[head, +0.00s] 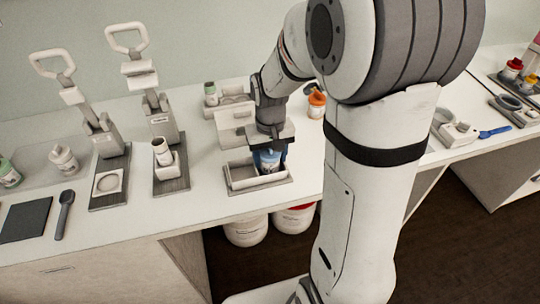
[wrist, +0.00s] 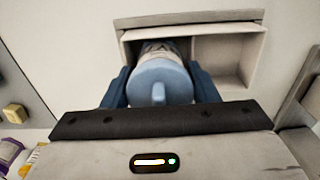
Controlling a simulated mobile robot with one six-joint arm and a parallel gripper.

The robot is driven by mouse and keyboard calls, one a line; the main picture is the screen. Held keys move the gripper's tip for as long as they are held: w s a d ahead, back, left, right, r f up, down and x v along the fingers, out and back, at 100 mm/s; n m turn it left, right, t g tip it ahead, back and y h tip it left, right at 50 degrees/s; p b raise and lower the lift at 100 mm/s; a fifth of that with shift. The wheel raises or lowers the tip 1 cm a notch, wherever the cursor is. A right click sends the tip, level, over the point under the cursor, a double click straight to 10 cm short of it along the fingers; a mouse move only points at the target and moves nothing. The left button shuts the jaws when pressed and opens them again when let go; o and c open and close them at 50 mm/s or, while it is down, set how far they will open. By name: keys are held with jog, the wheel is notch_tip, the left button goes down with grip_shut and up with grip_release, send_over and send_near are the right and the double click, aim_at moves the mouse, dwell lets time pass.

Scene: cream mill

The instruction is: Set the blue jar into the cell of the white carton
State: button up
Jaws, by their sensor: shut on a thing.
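The blue jar (head: 267,160) is held upright between the fingers of my gripper (head: 270,150), at the white carton (head: 245,182) near the counter's front edge. In the wrist view, the jar's blue lid (wrist: 158,83) shows between the two dark blue fingers of my gripper (wrist: 160,85). The jar's body is over or in the left cell of the carton (wrist: 190,22); I cannot tell whether it touches the floor. The right cell shows empty. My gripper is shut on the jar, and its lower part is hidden.
An orange-lidded jar (head: 317,103) stands to the right. Two lever presses (head: 104,135) (head: 160,125) stand to the left. White tubs (head: 246,230) sit below the counter edge.

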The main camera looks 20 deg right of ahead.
jog(key=shift+s+f+b, duration=0.25)
jog(key=shift+f, duration=0.2)
jog(key=shift+s+f+b, duration=0.2)
jog(key=shift+f+b, duration=0.05)
jog(key=shift+f, duration=0.2)
jog(key=o, duration=0.8)
jog(key=shift+a, duration=0.1)
jog(key=shift+w+r, duration=0.1)
jog(key=shift+w+r+p, duration=0.2)
jog(key=shift+r+p, duration=0.4)
jog(key=shift+r, duration=0.05)
jog(key=shift+w+r+p, duration=0.15)
jog(key=shift+r+p, duration=0.45)
jog(key=shift+s+r+p, duration=0.1)
jog(key=shift+r+p, duration=0.45)
jog(key=shift+r, duration=0.35)
jog(key=shift+r+p, duration=0.7)
jog(key=shift+r, duration=0.3)
